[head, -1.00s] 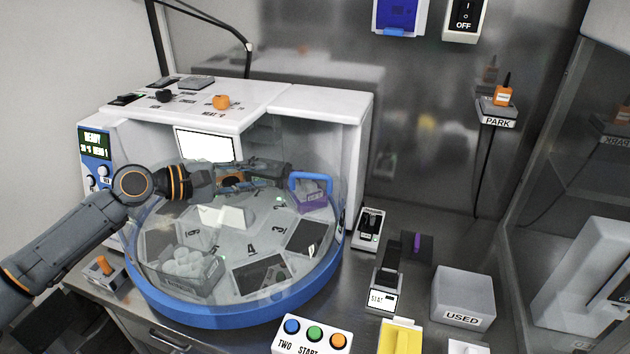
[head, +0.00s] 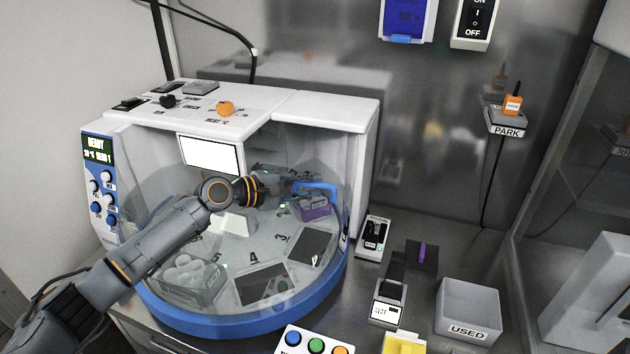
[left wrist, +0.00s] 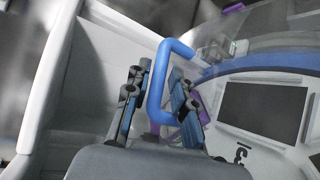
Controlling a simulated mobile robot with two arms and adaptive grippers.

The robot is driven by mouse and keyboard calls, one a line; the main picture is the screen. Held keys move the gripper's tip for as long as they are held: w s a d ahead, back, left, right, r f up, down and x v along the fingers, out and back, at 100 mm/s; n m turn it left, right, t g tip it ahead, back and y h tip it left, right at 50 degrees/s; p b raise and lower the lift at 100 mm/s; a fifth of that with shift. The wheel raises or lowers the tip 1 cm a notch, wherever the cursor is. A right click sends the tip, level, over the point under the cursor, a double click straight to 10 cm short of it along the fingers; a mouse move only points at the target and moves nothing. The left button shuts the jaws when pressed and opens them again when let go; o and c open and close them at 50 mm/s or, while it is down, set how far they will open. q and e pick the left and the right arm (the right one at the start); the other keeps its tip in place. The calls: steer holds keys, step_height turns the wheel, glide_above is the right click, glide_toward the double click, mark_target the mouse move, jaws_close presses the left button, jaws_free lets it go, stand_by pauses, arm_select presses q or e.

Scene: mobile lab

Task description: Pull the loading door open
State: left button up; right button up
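The loading door is a clear curved cover (head: 215,285) at the front of the white machine, with a blue handle (head: 318,187) on its right side. In the left wrist view the handle (left wrist: 157,95) is a blue bar standing between the two fingers of my left gripper (left wrist: 160,75). The fingers are apart, with small gaps visible on both sides of the bar. In the head view my left gripper (head: 308,181) reaches the handle from the left; its fingertips are partly hard to make out against the clear door. My right gripper does not show.
Behind the door is a numbered turntable with a purple rack (head: 314,208) and a tray of white round items (head: 188,275). A button box (head: 315,342), a small stand (head: 390,300) and a grey USED bin (head: 468,310) stand on the steel bench to the right.

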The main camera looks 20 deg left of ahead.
arm_select(q)
steer(key=shift+x, duration=0.85)
steer(key=shift+c, duration=0.4)
jaws_close()
